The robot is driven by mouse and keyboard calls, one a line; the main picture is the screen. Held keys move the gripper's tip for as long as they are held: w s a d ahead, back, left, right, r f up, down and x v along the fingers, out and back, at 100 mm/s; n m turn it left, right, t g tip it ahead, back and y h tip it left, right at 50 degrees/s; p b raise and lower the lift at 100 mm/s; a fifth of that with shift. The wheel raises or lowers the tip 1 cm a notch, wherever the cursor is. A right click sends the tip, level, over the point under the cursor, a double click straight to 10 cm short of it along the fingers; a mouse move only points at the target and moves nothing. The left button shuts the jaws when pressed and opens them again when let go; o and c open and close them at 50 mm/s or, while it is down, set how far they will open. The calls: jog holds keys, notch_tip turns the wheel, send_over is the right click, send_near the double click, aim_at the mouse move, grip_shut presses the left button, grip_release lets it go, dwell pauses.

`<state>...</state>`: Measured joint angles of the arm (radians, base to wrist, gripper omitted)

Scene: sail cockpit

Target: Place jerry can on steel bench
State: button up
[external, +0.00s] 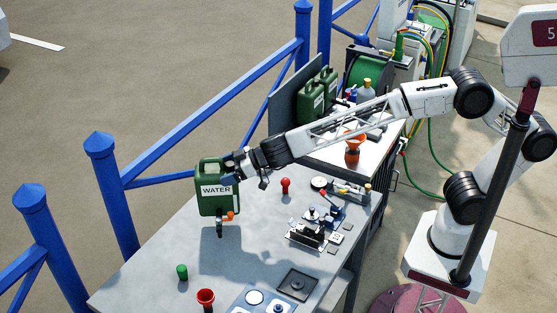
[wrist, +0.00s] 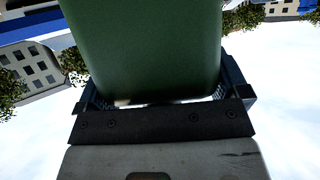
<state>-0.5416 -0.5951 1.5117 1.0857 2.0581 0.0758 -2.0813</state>
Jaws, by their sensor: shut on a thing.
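A green jerry can (external: 213,201) with a white WATER label is held over the left part of the grey steel bench (external: 150,260). In the wrist view the green can (wrist: 145,45) fills the upper middle, between the fingers of my gripper (wrist: 165,98). The can's far side is hidden.
Blue railing posts (external: 112,195) stand along the bench's left edge. Clamp-like tools (external: 315,230) lie to the right. More green cans (external: 311,100) stand at the back.

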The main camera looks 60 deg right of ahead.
jog(key=w+d+m+t+h, duration=0.1)
jog(key=w+d, duration=0.3)
jog(key=d, duration=1.1)
jog(key=w+d+m+h, duration=0.3)
jog(key=w+d+h, duration=0.1)
jog(key=d, duration=1.1)
jog(key=w+d+m+t+h, duration=0.1)
jog(key=w+d+m+h, duration=0.1)
jog(key=d, duration=1.3)
jog(key=shift+w+d+r+m+t+h, duration=0.25)
jog(key=shift+w+m, duration=0.25)
jog(key=shift+w, duration=0.7)
jog(key=shift+a, duration=0.15)
jog(key=s+a+r+n+g+y, duration=0.1)
jog(key=s+a+n+y, duration=0.25)
jog(key=a, duration=0.85)
jog(key=s+a+r+n+g+y, duration=0.1)
jog(key=s+a+n+y, duration=0.25)
jog(key=a, duration=0.75)
jog(key=s+a+r+n+g+y, duration=0.1)
jog(key=s+a+n+g+y, duration=0.4)
jog(key=s+a, duration=1.1)
jog(key=shift+a+r+n+g, duration=0.25)
jog(key=shift+a+n+g, duration=0.3)
jog(key=shift+a+n, duration=0.35)
jog(key=shift+a+y, duration=0.1)
jog(key=shift+y, duration=0.15)
